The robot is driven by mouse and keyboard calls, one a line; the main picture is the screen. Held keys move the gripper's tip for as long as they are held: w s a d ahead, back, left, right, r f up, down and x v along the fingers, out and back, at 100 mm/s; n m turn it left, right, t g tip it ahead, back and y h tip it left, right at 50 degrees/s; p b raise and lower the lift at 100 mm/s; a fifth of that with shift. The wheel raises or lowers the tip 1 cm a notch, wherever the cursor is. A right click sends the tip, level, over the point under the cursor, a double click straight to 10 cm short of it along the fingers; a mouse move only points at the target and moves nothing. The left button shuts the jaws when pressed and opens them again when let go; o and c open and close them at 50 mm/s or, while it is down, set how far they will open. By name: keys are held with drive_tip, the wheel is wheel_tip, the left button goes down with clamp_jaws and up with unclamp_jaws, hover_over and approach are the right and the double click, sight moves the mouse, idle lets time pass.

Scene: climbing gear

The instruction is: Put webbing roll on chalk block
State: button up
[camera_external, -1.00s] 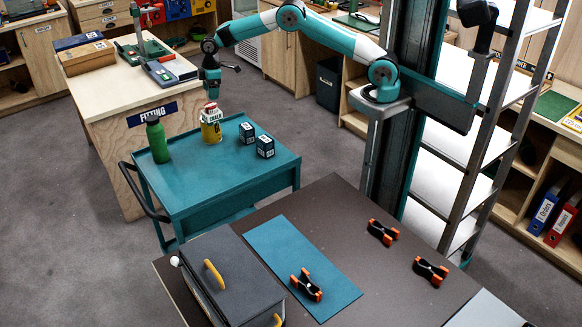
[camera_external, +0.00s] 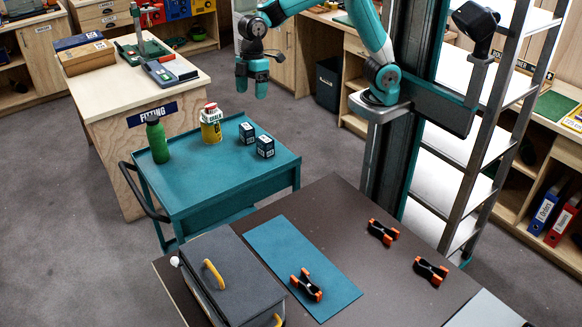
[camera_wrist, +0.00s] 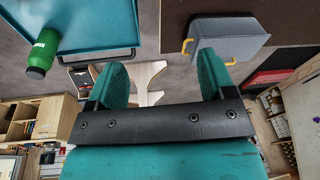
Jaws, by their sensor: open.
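On the teal cart, a small red roll-like piece (camera_external: 211,107), which looks like the webbing roll, sits on a white block marked CHALK (camera_external: 211,116), apparently the chalk block. The white block rests on a yellow tin (camera_external: 211,132). The pieces look stacked and touching; they are too small to tell exact seating. My gripper (camera_external: 251,91) is up and to the right of this stack in the external view, apart from it. In the wrist view my gripper (camera_wrist: 163,80) has its two fingers apart with nothing between them. The stack does not show in the wrist view.
A green bottle (camera_external: 157,141) stands left of the stack on the cart (camera_external: 225,180); it also shows in the wrist view (camera_wrist: 42,54). Two dark boxes (camera_external: 247,133) (camera_external: 265,146) stand to the right. The cart's front is clear. A grey case (camera_external: 235,265) lies on the near table.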

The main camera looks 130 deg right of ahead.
drive_tip(key=s+a+r+n+y, duration=0.1)
drive_tip(key=s+a, duration=0.4)
drive_tip(key=a, duration=0.3)
drive_tip(key=s+a+n, duration=0.2)
drive_tip(key=s+a, duration=0.4)
drive_tip(key=a, duration=0.2)
drive_tip(key=s+a+f+n+g+y, duration=0.1)
drive_tip(key=s+a, duration=0.3)
drive_tip(key=s, duration=0.4)
drive_tip(key=s+a+f+n, duration=0.1)
drive_tip(key=s+a, duration=0.4)
drive_tip(key=s, duration=0.4)
drive_tip(key=shift+s+g+y, duration=0.15)
drive_tip(key=shift+g+y, duration=0.25)
